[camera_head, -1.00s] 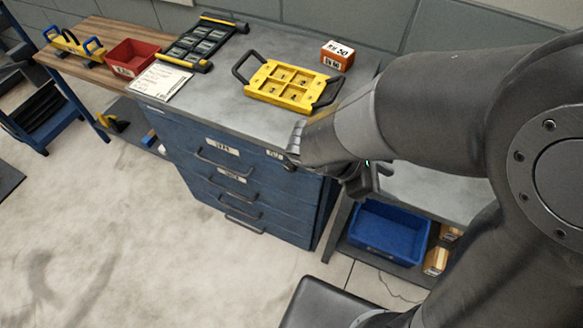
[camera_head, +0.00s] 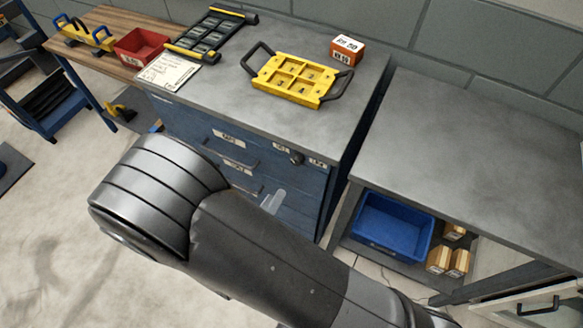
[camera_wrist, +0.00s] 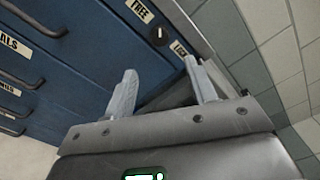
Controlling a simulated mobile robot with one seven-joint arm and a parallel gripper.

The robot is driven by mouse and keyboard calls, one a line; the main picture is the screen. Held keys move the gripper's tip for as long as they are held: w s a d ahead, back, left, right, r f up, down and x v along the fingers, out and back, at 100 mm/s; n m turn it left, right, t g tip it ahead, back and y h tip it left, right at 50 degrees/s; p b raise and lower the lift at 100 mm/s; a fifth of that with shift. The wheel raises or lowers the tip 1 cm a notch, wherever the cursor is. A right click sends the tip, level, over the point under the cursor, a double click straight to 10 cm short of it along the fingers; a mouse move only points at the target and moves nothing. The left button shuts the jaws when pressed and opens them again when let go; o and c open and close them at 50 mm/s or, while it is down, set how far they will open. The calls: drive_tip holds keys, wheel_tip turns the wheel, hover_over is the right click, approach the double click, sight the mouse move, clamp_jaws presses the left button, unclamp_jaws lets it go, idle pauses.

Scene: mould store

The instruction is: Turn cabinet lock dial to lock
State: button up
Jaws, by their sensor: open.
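The dark round lock dial (camera_head: 297,158) is on the upper right front of the blue cabinet (camera_head: 312,190), between the FREE label (camera_head: 280,146) and the LOCK label (camera_head: 317,161). In the wrist view the dial (camera_wrist: 158,36) carries a small pale mark; which label it points to is too small to tell. My gripper (camera_wrist: 160,74) is open and empty, its two pale fingers spread with the dial ahead of and between their tips, apart from them. In the head view my arm crosses the cabinet front and hides most of the gripper; one pale finger shows below the dial.
Drawer handles (camera_head: 232,152) stick out left of the dial. On the cabinet top lie a yellow mould frame (camera_head: 290,84), an orange box (camera_head: 346,50) and a black rack (camera_head: 208,36). A grey bench (camera_head: 450,140) with a blue bin (camera_head: 392,228) beneath stands at right.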

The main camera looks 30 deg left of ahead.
sight(295, 163)
drive_tip(key=w, duration=1)
drive_tip(key=shift+w, duration=0.35)
drive_tip(key=shift+c, duration=0.3)
drive_tip(key=c, duration=0.9)
